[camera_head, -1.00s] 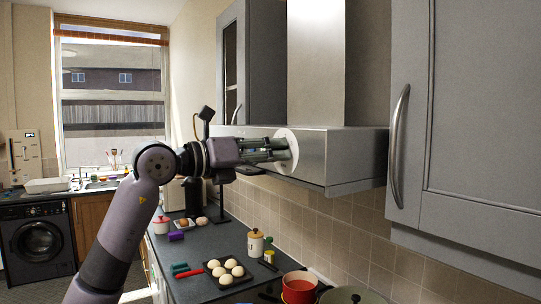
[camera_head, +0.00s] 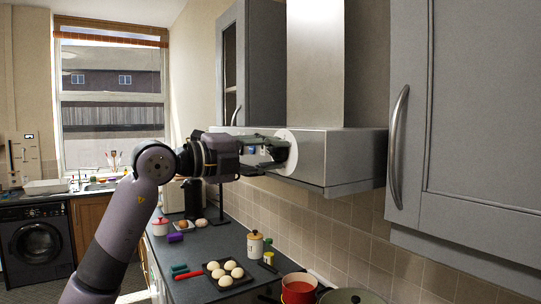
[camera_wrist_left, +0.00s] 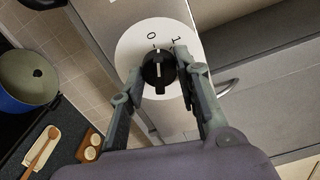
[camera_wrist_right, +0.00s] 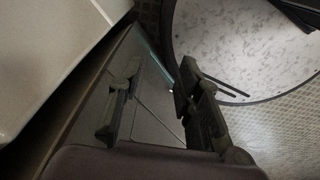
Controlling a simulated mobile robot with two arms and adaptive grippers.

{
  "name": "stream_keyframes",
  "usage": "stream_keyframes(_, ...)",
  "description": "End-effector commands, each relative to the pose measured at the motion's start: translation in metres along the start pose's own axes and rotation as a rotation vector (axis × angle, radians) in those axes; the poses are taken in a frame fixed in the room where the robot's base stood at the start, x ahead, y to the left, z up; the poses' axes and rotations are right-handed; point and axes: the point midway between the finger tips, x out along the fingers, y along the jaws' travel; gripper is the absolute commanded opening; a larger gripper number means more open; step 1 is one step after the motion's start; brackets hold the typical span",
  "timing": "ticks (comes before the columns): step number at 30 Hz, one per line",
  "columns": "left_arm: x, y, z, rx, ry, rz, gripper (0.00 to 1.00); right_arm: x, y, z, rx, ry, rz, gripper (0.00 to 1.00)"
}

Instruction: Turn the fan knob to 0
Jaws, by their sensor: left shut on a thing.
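The fan knob (camera_wrist_left: 158,75) is black and sits on a round white dial (camera_wrist_left: 128,48) on the front of the metal range hood (camera_head: 345,160). The dial carries the marks 0 and 1. The knob's white line points up, close to the 0 tick. My left gripper (camera_head: 280,151) reaches the dial from the left and hides the knob in the head view. In the left wrist view its fingers (camera_wrist_left: 157,73) are closed on the knob from both sides. My right gripper (camera_wrist_right: 154,82) is open and empty, away from the hood; only the right wrist view shows it.
Grey wall cabinets (camera_head: 465,130) flank the hood. Below, the dark counter (camera_head: 205,245) holds a tray of pale round items (camera_head: 226,280), a lidded jar (camera_head: 255,244) and a red pot (camera_head: 299,288). A glass-like edge and a round table-like surface (camera_wrist_right: 235,45) lie near my right gripper.

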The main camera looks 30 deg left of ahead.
Motion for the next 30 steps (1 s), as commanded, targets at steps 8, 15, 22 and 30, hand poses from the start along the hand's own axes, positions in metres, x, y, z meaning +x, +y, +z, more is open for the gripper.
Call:
stream_keyframes(8,-0.0008,-0.0014,0.0016,-0.143,-0.004,-0.003,0.02,0.0001,-0.0002,-0.0002,0.000,0.000,0.000,0.32)
stream_keyframes(15,-0.0008,-0.0014,0.0017,-0.195,-0.004,-0.003,0.02,0.0002,-0.0004,-0.0002,-0.001,0.000,-0.001,0.32)
stream_keyframes(22,-0.0007,-0.0014,0.0016,-0.205,-0.004,-0.002,0.02,0.0002,-0.0008,-0.0002,-0.001,0.000,-0.001,0.32)
stream_keyframes(30,-0.0007,-0.0013,0.0014,-0.204,-0.003,-0.002,0.34,0.0002,-0.0024,-0.0004,0.000,0.001,-0.003,0.32)
